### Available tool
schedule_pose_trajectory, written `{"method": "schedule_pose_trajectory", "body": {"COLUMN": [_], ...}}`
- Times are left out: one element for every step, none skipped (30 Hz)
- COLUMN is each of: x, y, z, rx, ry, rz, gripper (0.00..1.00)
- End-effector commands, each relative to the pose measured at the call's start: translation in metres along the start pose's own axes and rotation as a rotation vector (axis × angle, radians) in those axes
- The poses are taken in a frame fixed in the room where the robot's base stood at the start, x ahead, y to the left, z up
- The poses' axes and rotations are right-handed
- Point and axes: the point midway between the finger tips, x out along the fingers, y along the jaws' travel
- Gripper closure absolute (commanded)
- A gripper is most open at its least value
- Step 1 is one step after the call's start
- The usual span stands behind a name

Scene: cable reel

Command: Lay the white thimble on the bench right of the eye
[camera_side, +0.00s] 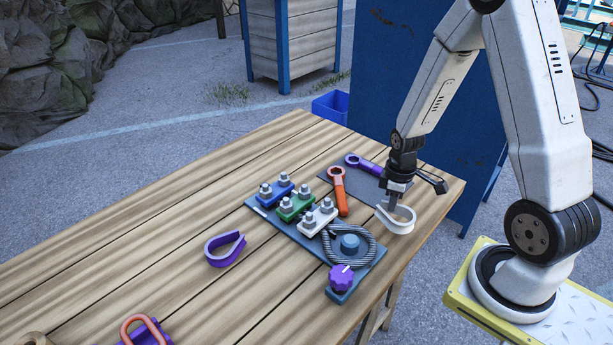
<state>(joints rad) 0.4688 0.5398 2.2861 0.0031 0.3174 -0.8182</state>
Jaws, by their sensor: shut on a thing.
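The white thimble (396,226) is a teardrop-shaped band at the right side of the bench. My gripper (388,205) points down and is shut on its upper left part. The thimble is low over the bench planks, right of the grey cable eye; I cannot tell if it touches the wood. The grey cable eye (370,255) loops around a blue post (349,243) on the dark plate.
The dark plate (294,237) bears blue, green and white clamps and a purple knob (342,278). An orange wrench (338,190) and a purple wrench (362,164) lie behind. A purple thimble (224,250) lies left. The wooden bench (130,235) is mostly clear on the left.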

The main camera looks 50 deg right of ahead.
Motion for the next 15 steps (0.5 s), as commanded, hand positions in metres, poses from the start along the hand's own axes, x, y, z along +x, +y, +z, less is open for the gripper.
{"method": "schedule_pose_trajectory", "body": {"x": [0.003,0.005,0.008,0.011,0.013,0.017,0.020,0.022,0.025,0.028,0.029,0.031,0.032,0.032,0.033], "y": [0.000,0.000,0.000,0.000,0.000,0.000,0.000,0.000,0.000,0.000,0.000,0.000,0.000,0.000,0.000], "z": [0.000,0.000,0.000,0.000,0.000,0.000,0.000,0.000,0.000,0.000,0.000,0.000,0.000,0.000,0.000], "rx": [0.000,0.000,0.000,0.000,0.000,0.000,0.000,0.000,0.000,0.000,0.000,0.000,0.000,0.000,0.000], "ry": [0.000,-0.001,-0.002,-0.002,-0.002,-0.001,-0.002,-0.002,-0.001,-0.001,-0.001,-0.001,-0.001,-0.001,0.000], "rz": [0.000,-0.001,-0.002,-0.002,-0.002,-0.001,-0.002,-0.001,-0.001,-0.001,0.000,0.000,0.000,0.000,0.000], "gripper": [1.00,1.00,1.00,1.00,1.00,1.00,1.00,1.00,1.00,1.00,1.00,1.00,1.00,1.00,1.00]}}
